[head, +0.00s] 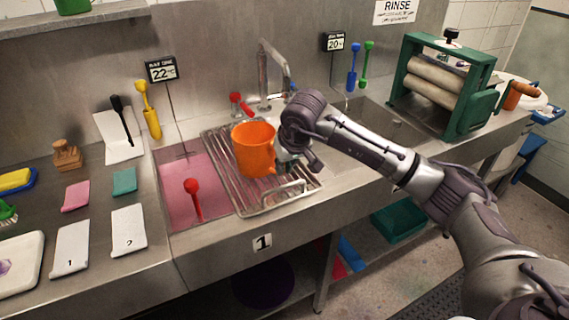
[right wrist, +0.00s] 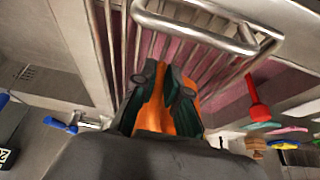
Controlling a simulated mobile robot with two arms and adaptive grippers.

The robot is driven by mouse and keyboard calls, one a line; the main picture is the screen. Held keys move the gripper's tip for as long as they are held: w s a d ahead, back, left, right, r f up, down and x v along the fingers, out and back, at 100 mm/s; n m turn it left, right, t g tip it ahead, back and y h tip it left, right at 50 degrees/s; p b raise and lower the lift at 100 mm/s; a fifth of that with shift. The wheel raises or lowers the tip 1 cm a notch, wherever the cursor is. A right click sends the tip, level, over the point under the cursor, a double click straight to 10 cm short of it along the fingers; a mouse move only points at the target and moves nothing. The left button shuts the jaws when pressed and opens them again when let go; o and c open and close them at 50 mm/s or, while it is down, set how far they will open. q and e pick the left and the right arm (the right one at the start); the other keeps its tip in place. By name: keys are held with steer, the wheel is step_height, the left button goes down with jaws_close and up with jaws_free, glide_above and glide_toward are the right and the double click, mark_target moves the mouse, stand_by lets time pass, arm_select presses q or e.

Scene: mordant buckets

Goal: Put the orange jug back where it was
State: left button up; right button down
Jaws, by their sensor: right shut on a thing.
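The orange jug (head: 254,148) is upright at the metal drain rack (head: 272,208) in the head view. I cannot tell whether its base touches the rack bars. My right gripper (head: 284,160) is at the jug's right side and shut on it. In the right wrist view the fingers (right wrist: 168,95) close on an orange part of the jug (right wrist: 155,118); most of the jug is hidden there. My left gripper is not in view.
A pink-filled basin (head: 185,175) with a red-handled tool (head: 193,192) lies left of the rack. A tap (head: 264,75) stands behind it. A green roller wringer (head: 445,85) stands at the right. White cards (head: 72,247) and colored swatches lie on the left counter.

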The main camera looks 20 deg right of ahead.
steer(key=shift+f, duration=0.1)
steer(key=shift+f, duration=0.1)
steer(key=c, duration=1.2)
jaws_free()
steer(key=shift+r, duration=0.25)
steer(key=b+v, duration=0.1)
steer(key=v, duration=1)
steer(key=shift+s+r, duration=0.15)
steer(key=shift+r, duration=0.2)
